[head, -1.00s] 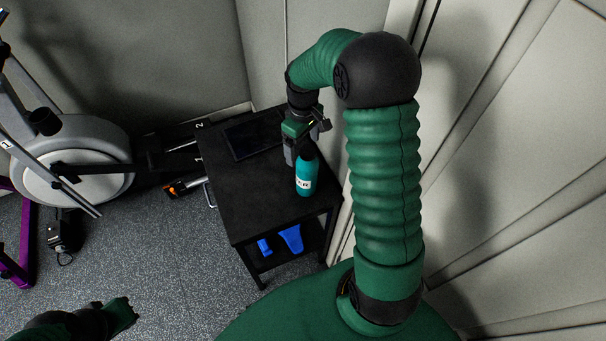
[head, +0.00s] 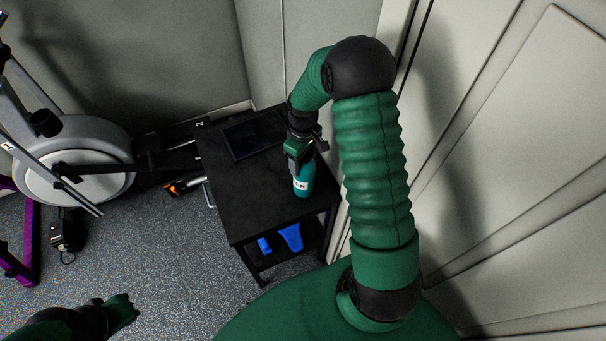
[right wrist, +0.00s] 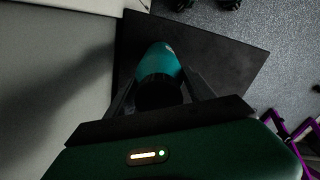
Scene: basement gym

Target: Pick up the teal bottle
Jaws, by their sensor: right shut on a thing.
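The teal bottle (head: 303,184) has a white label and stands upright on the black table (head: 240,199), near its right edge. In the right wrist view the bottle (right wrist: 158,62) shows between the two fingers, its dark cap nearest the camera. My right gripper (head: 299,163) comes down over the bottle's upper part and is shut on it; the gripper hides the cap in the head view.
A flat dark tablet-like panel (head: 254,135) lies at the table's back. Blue items (head: 290,237) sit on the lower shelf. An exercise machine (head: 75,165) stands to the left. Pale walls (head: 330,40) close in behind and at right. The table's front left is clear.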

